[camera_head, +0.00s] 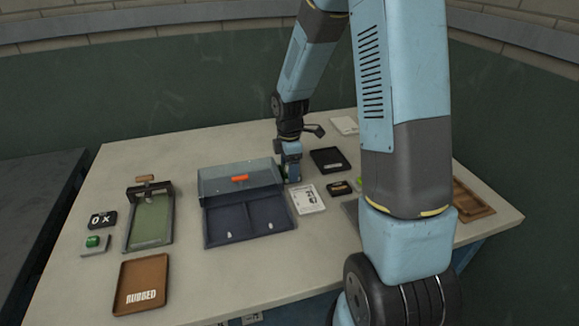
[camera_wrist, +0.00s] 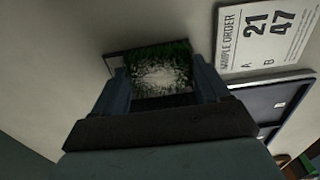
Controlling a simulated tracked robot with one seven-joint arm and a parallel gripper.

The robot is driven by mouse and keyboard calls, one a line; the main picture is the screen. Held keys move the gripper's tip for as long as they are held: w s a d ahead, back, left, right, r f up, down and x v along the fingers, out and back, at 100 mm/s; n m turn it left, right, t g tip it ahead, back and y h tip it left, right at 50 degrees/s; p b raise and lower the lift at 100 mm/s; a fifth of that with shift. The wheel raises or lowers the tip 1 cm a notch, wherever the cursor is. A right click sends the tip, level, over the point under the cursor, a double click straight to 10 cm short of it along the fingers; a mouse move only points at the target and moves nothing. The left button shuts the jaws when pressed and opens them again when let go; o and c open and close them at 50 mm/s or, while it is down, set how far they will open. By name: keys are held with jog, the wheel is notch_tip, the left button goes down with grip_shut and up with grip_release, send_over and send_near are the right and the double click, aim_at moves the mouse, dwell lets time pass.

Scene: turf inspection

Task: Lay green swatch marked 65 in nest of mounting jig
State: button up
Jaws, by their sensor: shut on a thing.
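My gripper (camera_head: 291,175) is low over the table, just right of the clear-lidded case. In the wrist view my gripper (camera_wrist: 166,88) is shut on a green turf swatch (camera_wrist: 160,72) with a pale, worn-looking middle and a dark edge. No number shows on the swatch, so I cannot tell whether it is the one marked 65. I cannot tell for sure which fixture is the mounting jig. A framed fixture (camera_head: 149,220) with a green bed and wooden handle stands at the left. A flat black tray (camera_head: 328,160) lies right of my gripper.
The dark two-compartment case (camera_head: 246,217) has an orange latch. A sample order card (camera_head: 308,199) beside it reads 21 and 47 in the wrist view (camera_wrist: 262,35). A brown "RUBBED" tray (camera_head: 142,283), a green button (camera_head: 94,241) and an "0 X" display (camera_head: 102,219) are left. My arm hides the right side.

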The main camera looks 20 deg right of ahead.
jog(key=o, duration=1.1)
